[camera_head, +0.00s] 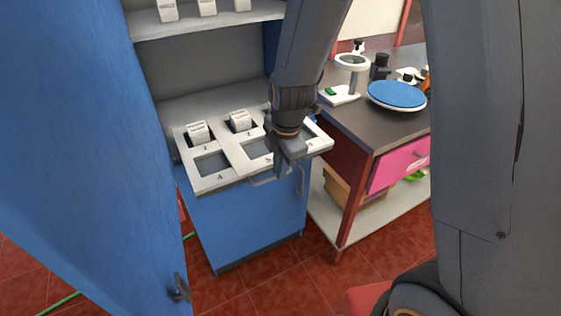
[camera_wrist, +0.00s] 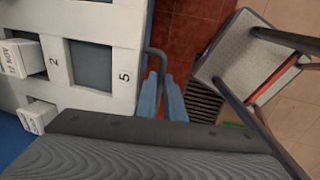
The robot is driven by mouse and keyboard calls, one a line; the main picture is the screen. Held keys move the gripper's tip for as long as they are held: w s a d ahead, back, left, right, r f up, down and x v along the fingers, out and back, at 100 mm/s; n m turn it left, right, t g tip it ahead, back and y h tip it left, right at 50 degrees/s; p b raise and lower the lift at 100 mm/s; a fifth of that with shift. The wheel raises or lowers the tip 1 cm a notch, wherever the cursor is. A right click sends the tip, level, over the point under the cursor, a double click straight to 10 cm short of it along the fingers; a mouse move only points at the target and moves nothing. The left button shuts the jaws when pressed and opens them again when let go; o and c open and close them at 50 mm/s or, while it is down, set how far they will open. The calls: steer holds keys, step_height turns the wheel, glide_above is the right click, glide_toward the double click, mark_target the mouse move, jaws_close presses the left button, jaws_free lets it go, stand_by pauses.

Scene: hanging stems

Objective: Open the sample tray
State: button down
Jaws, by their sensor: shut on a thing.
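The sample tray (camera_head: 228,150) is a white numbered panel with square openings, on top of the blue cabinet. It also shows in the wrist view (camera_wrist: 122,35). Two white labelled boxes (camera_head: 197,132) (camera_head: 239,121) sit in openings 1 and 2. A grey bar handle (camera_head: 262,181) runs along the tray's front edge; its end (camera_wrist: 154,53) shows in the wrist view. My gripper (camera_head: 284,170) is at this handle, over the tray's front right part. Its two bluish fingers (camera_wrist: 162,98) are shut around the handle. The gripped stretch is partly hidden.
A blue door (camera_head: 75,150) stands open at the left. A shelf (camera_head: 205,22) with white boxes is above the tray.

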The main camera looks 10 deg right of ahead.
steer(key=shift+s, duration=0.25)
steer(key=c, duration=1.8)
jaws_free()
steer(key=shift+c, duration=0.2)
step_height(320, 180, up, 8)
steer(key=s+b, duration=0.1)
steer(key=shift+s+d+f, duration=0.15)
steer(key=shift+d, duration=0.15)
